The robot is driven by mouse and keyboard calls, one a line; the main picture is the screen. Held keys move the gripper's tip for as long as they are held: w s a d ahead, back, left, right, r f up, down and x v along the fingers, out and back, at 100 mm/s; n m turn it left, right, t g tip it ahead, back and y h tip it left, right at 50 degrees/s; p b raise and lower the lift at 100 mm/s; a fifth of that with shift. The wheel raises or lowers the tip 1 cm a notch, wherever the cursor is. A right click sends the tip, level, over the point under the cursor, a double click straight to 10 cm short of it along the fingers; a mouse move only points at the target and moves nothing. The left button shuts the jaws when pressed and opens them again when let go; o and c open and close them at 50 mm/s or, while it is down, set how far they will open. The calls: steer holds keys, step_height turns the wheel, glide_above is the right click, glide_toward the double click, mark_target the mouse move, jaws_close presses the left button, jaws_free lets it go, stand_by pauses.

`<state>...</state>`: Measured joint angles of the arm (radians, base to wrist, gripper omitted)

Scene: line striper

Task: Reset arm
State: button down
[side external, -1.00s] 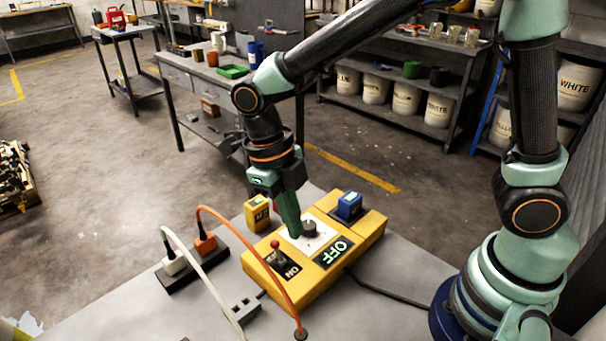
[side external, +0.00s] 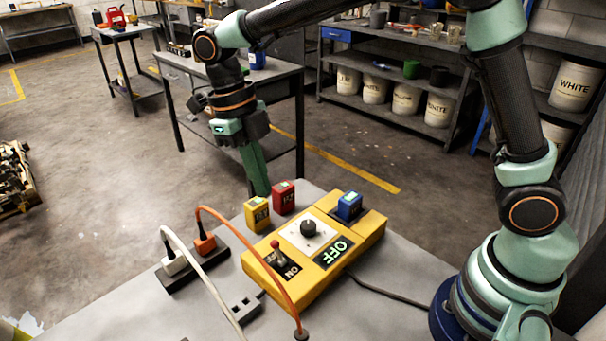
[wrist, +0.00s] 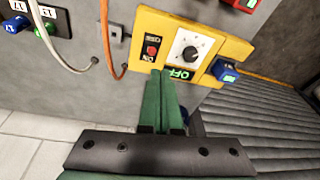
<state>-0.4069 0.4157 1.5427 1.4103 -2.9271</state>
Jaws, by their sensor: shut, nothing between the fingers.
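My arm is raised to the left. My gripper (side external: 264,192) has its green fingers together, pointing down and empty, near the table's far edge behind the yellow block. The wrist view also shows the closed fingers (wrist: 162,74). The yellow control box (side external: 340,262) sits on the grey table. My gripper is apart from the box.
A yellow block (side external: 257,214) and a red block (side external: 283,197) stand behind the box. A black power strip (side external: 195,268) holds a white plug and an orange plug. Orange (side external: 262,265) and white (side external: 205,280) cables arch in front.

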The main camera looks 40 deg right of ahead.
steer(key=s+d+r+n+t, duration=0.2)
steer(key=d+n, duration=0.3)
steer(key=n, duration=0.6)
steer(key=s+d+r+n+t, duration=0.2)
steer(key=s+d+n+t, duration=0.1)
steer(key=n, duration=0.8)
steer(key=s+d+r+n+t+y, duration=0.1)
steer(key=s+d+r+n+t, duration=0.1)
steer(key=d+n, duration=0.6)
steer(key=s+n+t, duration=0.1)
steer(key=n, duration=0.2)
steer(key=shift+s+n, duration=0.4)
